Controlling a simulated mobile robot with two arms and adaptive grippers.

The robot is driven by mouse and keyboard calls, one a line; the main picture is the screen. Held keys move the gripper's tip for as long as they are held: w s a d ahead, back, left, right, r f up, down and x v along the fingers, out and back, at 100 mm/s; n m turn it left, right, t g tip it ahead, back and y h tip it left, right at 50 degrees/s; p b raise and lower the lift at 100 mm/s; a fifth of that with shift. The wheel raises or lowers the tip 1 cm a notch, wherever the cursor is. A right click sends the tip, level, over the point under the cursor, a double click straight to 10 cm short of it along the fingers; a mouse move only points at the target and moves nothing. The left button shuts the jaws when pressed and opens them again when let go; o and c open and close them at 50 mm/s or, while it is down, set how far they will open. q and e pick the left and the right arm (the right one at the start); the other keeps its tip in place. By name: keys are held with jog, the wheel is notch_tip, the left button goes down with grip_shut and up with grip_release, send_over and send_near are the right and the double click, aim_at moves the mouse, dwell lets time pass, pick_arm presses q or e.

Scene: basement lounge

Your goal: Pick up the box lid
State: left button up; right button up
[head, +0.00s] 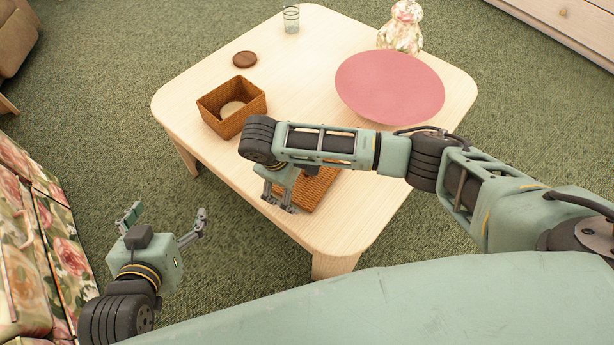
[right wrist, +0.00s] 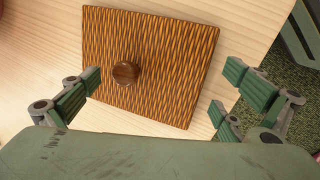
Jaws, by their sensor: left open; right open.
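The box lid (right wrist: 160,65) is a flat brown woven square with a round wooden knob (right wrist: 125,72), lying on the table. In the head view the lid (head: 322,190) is partly hidden under my right arm. My right gripper (head: 280,203) is open just above the lid's near-left side. In the right wrist view its fingers (right wrist: 160,92) are spread on either side of the lid, with nothing between them touching the knob. The open woven box (head: 258,104) stands on the table with a light round thing inside. My left gripper (head: 163,222) is open and empty, off the table at left.
A floral sofa (head: 35,240) is at left. The table's near corner is bare.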

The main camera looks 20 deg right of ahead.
jog(key=c, duration=1.1)
